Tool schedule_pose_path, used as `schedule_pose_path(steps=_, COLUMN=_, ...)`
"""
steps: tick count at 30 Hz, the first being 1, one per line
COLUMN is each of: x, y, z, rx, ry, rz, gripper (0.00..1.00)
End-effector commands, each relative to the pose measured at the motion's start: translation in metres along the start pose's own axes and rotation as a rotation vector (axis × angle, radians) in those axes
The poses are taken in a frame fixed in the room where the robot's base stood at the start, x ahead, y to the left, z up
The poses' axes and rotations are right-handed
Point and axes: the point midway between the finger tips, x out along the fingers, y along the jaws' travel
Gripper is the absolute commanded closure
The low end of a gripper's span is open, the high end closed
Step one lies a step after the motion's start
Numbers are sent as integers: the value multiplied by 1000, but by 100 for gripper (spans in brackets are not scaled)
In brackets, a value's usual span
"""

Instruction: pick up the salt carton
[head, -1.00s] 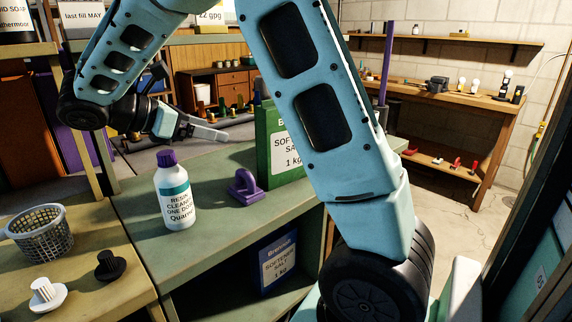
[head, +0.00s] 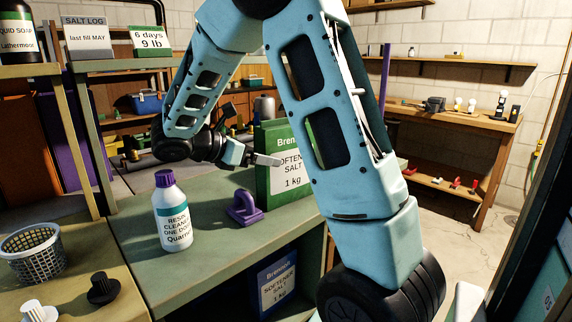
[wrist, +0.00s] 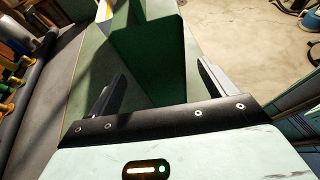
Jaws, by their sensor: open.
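The green salt carton (head: 268,185), labelled softener salt 1 kg, stands upright on the green bench, partly hidden behind my arm. In the wrist view, the carton (wrist: 150,50) shows as a dark green block ahead, in line with the gap between the fingers. My gripper (head: 270,160) is open beside the carton's upper left part in the head view. The fingers also show in the wrist view (wrist: 161,72), spread on either side of the carton's near part. I cannot tell whether they touch it.
A resin cleaner bottle (head: 172,215) and a purple object (head: 243,208) stand on the bench left of the carton. A blue salt carton (head: 277,282) sits on the shelf below. A grey basket (head: 32,255) and black and white knobs are at lower left.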

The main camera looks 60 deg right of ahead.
Motion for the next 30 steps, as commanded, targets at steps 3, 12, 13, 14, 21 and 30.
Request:
schedule_pose_path(steps=3, x=20, y=-4, z=3, rx=0, ry=0, rz=-5, gripper=16)
schedule_pose_path(steps=12, x=39, y=-3, z=2, rx=0, ry=1, rz=0, gripper=16)
schedule_pose_path(steps=13, x=39, y=-3, z=2, rx=0, ry=1, rz=0, gripper=16)
schedule_pose_path(steps=14, x=39, y=-3, z=2, rx=0, ry=0, rz=0, gripper=16)
schedule_pose_path(steps=21, x=39, y=-3, z=2, rx=0, ry=0, rz=0, gripper=64)
schedule_pose_path(steps=30, x=38, y=-2, z=4, rx=3, ry=-3, rz=1, gripper=82)
